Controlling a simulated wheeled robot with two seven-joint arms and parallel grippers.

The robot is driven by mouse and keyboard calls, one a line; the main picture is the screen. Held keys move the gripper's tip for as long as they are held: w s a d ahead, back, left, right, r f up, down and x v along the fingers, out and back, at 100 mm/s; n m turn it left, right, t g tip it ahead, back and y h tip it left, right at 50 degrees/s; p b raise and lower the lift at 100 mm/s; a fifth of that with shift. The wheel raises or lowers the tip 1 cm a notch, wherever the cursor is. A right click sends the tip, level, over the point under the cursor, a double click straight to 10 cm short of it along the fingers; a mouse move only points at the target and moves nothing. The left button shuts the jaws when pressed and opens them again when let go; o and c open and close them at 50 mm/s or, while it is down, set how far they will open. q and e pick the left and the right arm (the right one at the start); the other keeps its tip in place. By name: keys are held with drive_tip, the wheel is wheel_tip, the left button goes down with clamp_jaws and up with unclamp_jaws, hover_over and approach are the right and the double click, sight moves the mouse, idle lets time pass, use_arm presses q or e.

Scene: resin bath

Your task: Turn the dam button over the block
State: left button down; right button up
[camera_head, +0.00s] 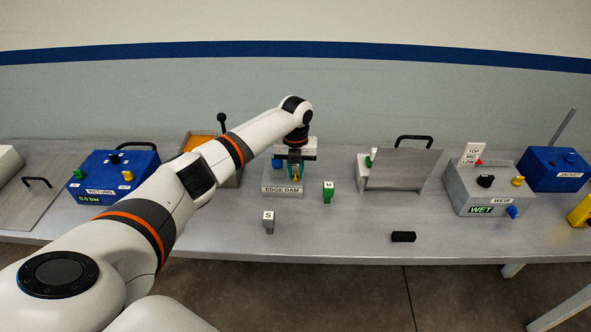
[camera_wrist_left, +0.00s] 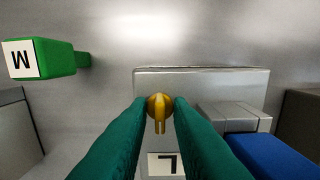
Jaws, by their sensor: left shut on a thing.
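The edge dam (camera_head: 283,189) is a grey fixture on the bench, labelled EDGE DAM on its front. My left gripper (camera_head: 295,172) reaches down over it from above, with its arm coming in from the left. In the left wrist view the green fingers (camera_wrist_left: 158,108) are shut on the yellow dam button (camera_wrist_left: 158,112). The button's narrow tongue points down in that picture, toward a white label marked L (camera_wrist_left: 166,163). The fingers partly cover the area around the label, so I cannot tell whether the tongue lies over the block. My right gripper is not in view.
A green block marked M (camera_head: 328,192) stands right of the dam, and a grey block marked S (camera_head: 268,222) stands in front. A black object (camera_head: 403,236) lies near the front edge.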

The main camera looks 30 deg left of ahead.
use_arm(q)
drive_tip(key=c, duration=1.6)
unclamp_jaws()
drive_tip(key=shift+r+b, duration=1.3)
drive_tip(key=shift+r, duration=4.8)
